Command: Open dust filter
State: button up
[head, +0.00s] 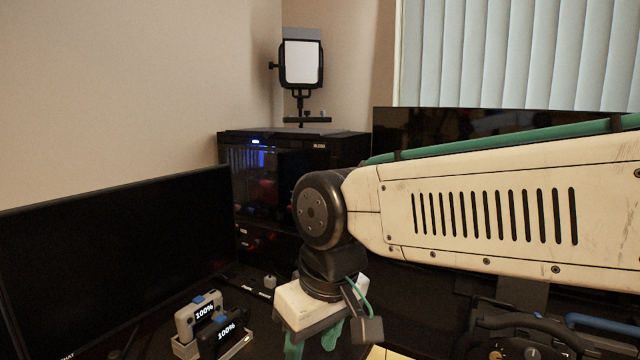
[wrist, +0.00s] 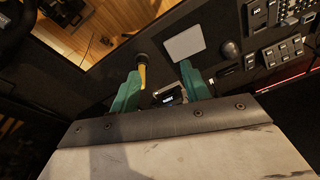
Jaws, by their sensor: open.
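A black PC case (head: 262,185) with a glass side and a small blue light stands at the back of the desk in the head view. Its top edge (head: 285,133) is dark, and I cannot make out a separate dust filter there. My gripper (head: 312,342) hangs low, in front of and below the case, fingers pointing down. In the wrist view my gripper (wrist: 160,78) has its two green fingers apart, with nothing held. A small dark device with a lit screen (wrist: 170,96) shows between the fingers, below them. The case does not clearly show in the wrist view.
A black monitor (head: 115,260) fills the left. Small devices reading 100% (head: 205,315) stand in a tray near my gripper. A lamp (head: 301,65) stands above the case. My arm hides much of the right side.

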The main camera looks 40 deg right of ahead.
jog(key=w+d+r+m+t, duration=0.1)
jog(key=w+d+r+t, duration=0.15)
jog(key=w, duration=0.85)
jog(key=w+d+r+m+t+h, duration=0.1)
jog(key=w+r+m+t, duration=0.2)
jog(key=w, duration=0.7)
jog(key=w+d+r+t, duration=0.25)
jog(key=w+t, duration=0.25)
jog(key=w, duration=0.6)
jog(key=w+d+r+m+h, duration=0.3)
jog(key=w+d+m+h, duration=0.3)
jog(key=d, duration=0.4)
jog(key=d+f+m+g+h, duration=0.1)
jog(key=d+m+g+h, duration=0.1)
jog(key=d, duration=0.5)
jog(key=w+d+f+m+g+h, duration=0.1)
jog(key=d+m+g+h, duration=0.1)
jog(key=d+h, duration=0.3)
jog(key=w+d+f+m+g+h, duration=0.1)
jog(key=d+m+g+h, duration=0.1)
jog(key=d, duration=0.8)
jog(key=shift+d+f+m+g+h, duration=0.2)
jog(key=shift+d+m+g+h, duration=0.2)
jog(key=shift+h, duration=0.3)
